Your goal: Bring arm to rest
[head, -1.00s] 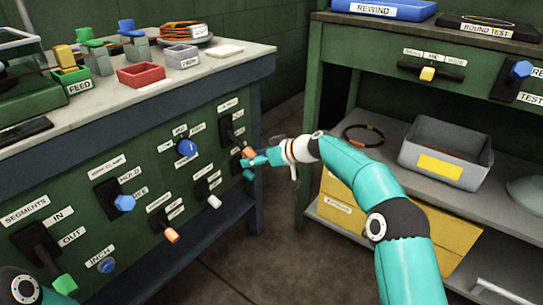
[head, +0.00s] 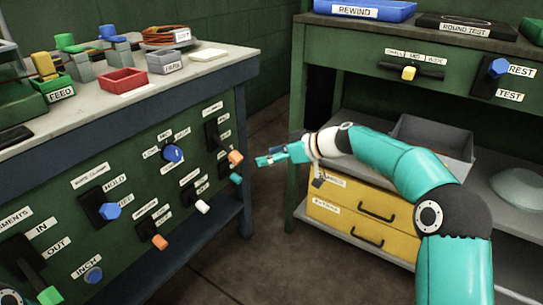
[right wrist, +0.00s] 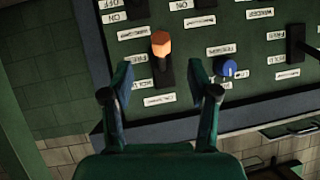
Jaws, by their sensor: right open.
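My right arm (head: 397,168) is teal and reaches in from the lower right in the head view. Its gripper (head: 262,159) is open and empty, a little to the right of the green control panel (head: 130,180) and apart from it. In the right wrist view the two fingers of the right gripper (right wrist: 157,80) are spread. An orange-tipped lever (right wrist: 160,45) shows beyond the gap between them; it also shows on the panel in the head view (head: 235,157). My left gripper is out of view.
Dark floor is free between the benches.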

